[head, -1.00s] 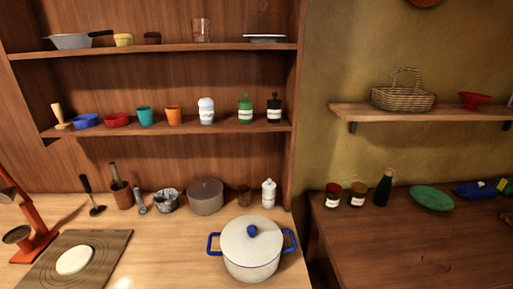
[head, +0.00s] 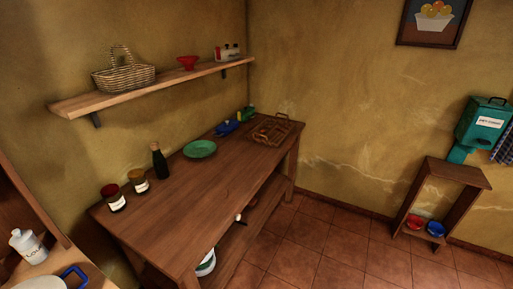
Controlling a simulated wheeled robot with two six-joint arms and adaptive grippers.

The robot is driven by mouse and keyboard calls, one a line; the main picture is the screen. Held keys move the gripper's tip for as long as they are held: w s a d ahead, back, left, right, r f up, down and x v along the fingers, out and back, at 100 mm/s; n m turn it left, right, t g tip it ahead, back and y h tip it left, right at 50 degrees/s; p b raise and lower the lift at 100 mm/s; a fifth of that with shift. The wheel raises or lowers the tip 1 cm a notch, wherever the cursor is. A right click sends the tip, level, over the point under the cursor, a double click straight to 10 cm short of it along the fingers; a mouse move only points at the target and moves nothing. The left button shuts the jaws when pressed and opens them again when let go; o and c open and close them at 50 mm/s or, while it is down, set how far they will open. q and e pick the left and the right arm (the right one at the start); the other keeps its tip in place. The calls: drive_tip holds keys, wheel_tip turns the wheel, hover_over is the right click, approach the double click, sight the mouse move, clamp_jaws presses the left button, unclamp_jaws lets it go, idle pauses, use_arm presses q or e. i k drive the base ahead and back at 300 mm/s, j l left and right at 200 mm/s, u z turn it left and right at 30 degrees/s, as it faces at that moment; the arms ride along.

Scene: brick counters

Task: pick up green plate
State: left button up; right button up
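The green plate (head: 200,149) lies flat on the dark wooden table (head: 205,190), near its back edge by the wall. A dark bottle (head: 159,161) stands to its left, and a blue item (head: 226,128) lies to its right. The plate is fully visible, with nothing on it. Neither of my grippers shows in the head view.
Two labelled jars (head: 114,197) stand at the table's left end. A wooden tray (head: 272,130) lies at its right end. A wall shelf (head: 150,88) with a wicker basket (head: 124,74) hangs above. Tiled floor (head: 310,240) is open in front. A low wooden stand (head: 440,200) is at right.

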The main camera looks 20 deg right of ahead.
sight(200, 149)
drive_tip(key=u, duration=2.3)
drive_tip(key=z, duration=2.4)
drive_tip(key=l+u, duration=0.15)
drive_tip(key=u, duration=0.3)
drive_tip(key=i+l+u, duration=0.1)
drive_tip(key=u, duration=0.3)
drive_tip(key=l+u, duration=0.2)
drive_tip(key=u, duration=0.25)
drive_tip(key=l+u, duration=0.15)
drive_tip(key=u, duration=0.25)
drive_tip(key=l+u, duration=0.1)
drive_tip(key=l, duration=0.3)
drive_tip(key=k+l+u, duration=0.15)
drive_tip(key=l, duration=0.25)
drive_tip(key=k+l+u, duration=0.1)
drive_tip(key=l, duration=0.3)
drive_tip(key=k+l+u, duration=0.15)
drive_tip(key=l, duration=0.25)
drive_tip(key=k+l+u, duration=0.1)
drive_tip(key=l, duration=0.25)
drive_tip(key=k+l+u, duration=0.15)
drive_tip(key=l, duration=0.2)
